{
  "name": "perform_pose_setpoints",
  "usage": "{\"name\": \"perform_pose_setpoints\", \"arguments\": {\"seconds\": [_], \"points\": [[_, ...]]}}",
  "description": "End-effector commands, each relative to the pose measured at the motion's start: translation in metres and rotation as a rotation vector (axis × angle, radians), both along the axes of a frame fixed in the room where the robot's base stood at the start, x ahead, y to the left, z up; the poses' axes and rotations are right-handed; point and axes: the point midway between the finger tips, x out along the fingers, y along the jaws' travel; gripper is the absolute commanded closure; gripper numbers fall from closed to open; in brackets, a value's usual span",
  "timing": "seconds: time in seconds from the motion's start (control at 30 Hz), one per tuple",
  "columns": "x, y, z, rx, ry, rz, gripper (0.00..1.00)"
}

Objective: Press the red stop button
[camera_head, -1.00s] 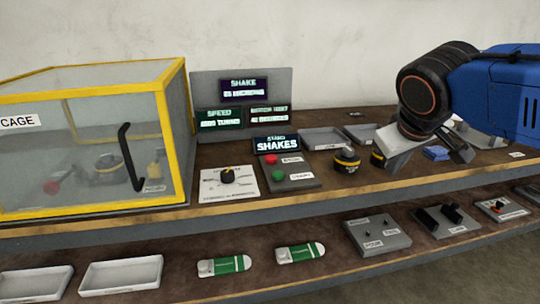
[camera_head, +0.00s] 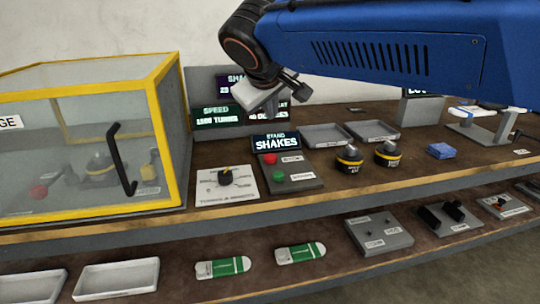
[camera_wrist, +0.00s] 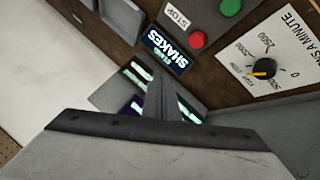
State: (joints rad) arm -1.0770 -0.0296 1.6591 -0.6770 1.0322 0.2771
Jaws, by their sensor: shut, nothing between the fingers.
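The red stop button (camera_head: 270,159) sits on a dark grey panel (camera_head: 305,183) on the upper shelf, above a green button (camera_head: 278,176). In the wrist view the red button (camera_wrist: 197,40) shows beside the label STOP, with the green button (camera_wrist: 231,7) near the top edge. My gripper (camera_head: 272,112) is shut and empty. In the head view it is above and behind the panel, in front of the lit signs, apart from the button. In the wrist view its closed fingers (camera_wrist: 158,90) point toward the SHAKES sign (camera_wrist: 167,50).
The SHAKES sign (camera_head: 275,142) stands right behind the buttons. A dial panel (camera_head: 227,187) is left of them, beside a yellow-framed cage (camera_head: 168,130). Two black-and-yellow round devices (camera_head: 349,158) (camera_head: 388,154) and shallow trays (camera_head: 326,136) are to the right.

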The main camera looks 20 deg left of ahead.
Motion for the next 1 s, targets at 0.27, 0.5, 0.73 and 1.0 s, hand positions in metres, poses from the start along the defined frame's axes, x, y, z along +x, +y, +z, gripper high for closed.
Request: {"name": "perform_pose_setpoints", "arguments": {"seconds": [0.27,0.5,0.73,1.0], "points": [[-0.001,0.002,0.001,0.000,-0.002,0.002,1.00],[0.000,0.002,-0.004,0.000,-0.002,0.002,1.00],[0.000,0.001,-0.028,-0.002,-0.001,0.001,1.00],[-0.001,0.001,-0.060,-0.002,-0.002,0.002,1.00]]}}
